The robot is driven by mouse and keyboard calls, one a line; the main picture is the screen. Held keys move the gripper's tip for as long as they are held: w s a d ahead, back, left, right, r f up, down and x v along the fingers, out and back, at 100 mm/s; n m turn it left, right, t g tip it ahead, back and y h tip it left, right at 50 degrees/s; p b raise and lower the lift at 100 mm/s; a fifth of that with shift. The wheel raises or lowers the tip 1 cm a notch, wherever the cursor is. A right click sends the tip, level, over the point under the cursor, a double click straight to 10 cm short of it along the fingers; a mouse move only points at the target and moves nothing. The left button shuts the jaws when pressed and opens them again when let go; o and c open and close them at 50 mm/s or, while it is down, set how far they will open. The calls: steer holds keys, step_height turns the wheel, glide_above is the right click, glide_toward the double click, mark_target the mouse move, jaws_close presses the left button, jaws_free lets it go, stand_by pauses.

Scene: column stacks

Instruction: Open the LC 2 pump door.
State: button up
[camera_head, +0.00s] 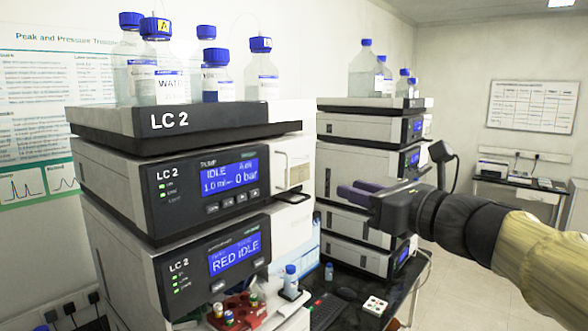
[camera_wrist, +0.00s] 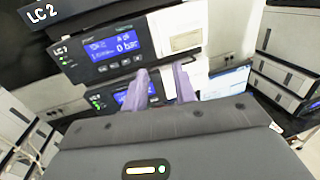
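The LC 2 pump (camera_head: 205,188) is the upper module of the near stack. Its blue display reads IDLE and 0 bar. In the wrist view the door (camera_wrist: 180,32) is at upper middle, beyond my fingers. My gripper (camera_head: 356,192) is right of the pump door in the head view, apart from it. In the wrist view its two purple fingers (camera_wrist: 162,82) stand apart with nothing between them.
A tray (camera_head: 190,122) with blue-capped bottles tops the stack. The module below (camera_head: 215,262) reads RED IDLE. A red vial rack (camera_head: 236,312) and small bottle (camera_head: 290,280) are in front. A second stack (camera_head: 345,128) stands behind my gripper.

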steer(key=shift+w+f, duration=0.1)
steer(key=p, duration=0.6)
glide_toward(292, 171)
steer(key=a+r, duration=0.2)
steer(key=a, duration=0.4)
steer(key=shift+a, duration=0.15)
jaws_close()
